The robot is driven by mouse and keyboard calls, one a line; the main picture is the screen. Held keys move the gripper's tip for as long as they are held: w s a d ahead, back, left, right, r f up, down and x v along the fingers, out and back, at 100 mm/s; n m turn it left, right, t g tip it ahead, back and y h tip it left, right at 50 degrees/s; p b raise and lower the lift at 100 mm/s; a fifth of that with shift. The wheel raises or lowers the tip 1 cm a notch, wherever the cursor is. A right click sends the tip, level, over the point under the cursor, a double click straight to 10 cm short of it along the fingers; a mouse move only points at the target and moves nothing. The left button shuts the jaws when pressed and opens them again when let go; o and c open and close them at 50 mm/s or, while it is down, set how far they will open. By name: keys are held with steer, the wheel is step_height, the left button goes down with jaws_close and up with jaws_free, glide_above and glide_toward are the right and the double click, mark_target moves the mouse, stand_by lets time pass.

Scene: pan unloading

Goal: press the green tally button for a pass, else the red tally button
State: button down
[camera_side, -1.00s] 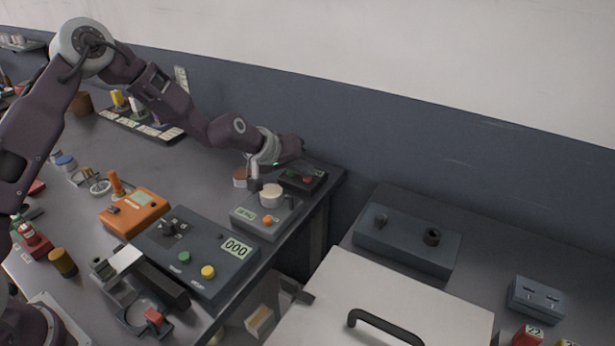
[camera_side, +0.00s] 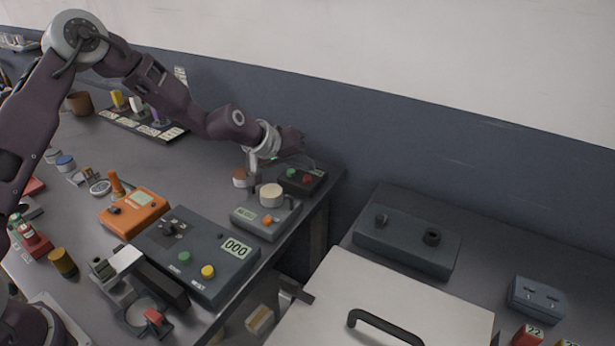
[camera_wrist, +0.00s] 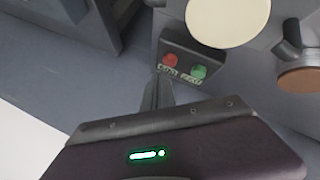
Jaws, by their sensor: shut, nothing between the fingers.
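The dark tally box (camera_side: 299,185) stands near the far right corner of the bench. It carries a green button (camera_side: 291,172) and a red button (camera_side: 307,177). The wrist view shows the red button (camera_wrist: 170,60) and the green button (camera_wrist: 198,72) side by side, with small labels below them that I cannot read for certain. My gripper (camera_side: 253,168) is shut and empty, left of the tally box in the side view. In the wrist view its fingers (camera_wrist: 157,92) appear close below the red button; I cannot tell the exact gap.
A grey device with an orange button (camera_side: 267,220) bears a cream-topped round piece (camera_side: 271,193) in front of the tally box. A brown-topped jar (camera_side: 240,178) stands close to my gripper. A gap separates the bench from the right table.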

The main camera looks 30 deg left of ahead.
mark_target(304, 179)
steer(key=shift+r, duration=2.55)
steer(key=s+r+m+g+y, duration=0.1)
steer(key=s+r+m, duration=0.1)
steer(key=s+r, duration=0.55)
steer(key=s+r+m+g, duration=0.15)
steer(key=s+r, duration=0.35)
steer(key=s, duration=0.5)
steer(key=s+a+m+y, duration=0.1)
steer(key=s+a, duration=0.1)
steer(key=s, duration=1.1)
steer(key=s+a+m, duration=0.1)
steer(key=s+a, duration=0.2)
steer(key=s, duration=1)
steer(key=shift+a+g+y, duration=0.25)
steer(key=shift+g+y, duration=0.1)
steer(key=shift+y, duration=0.05)
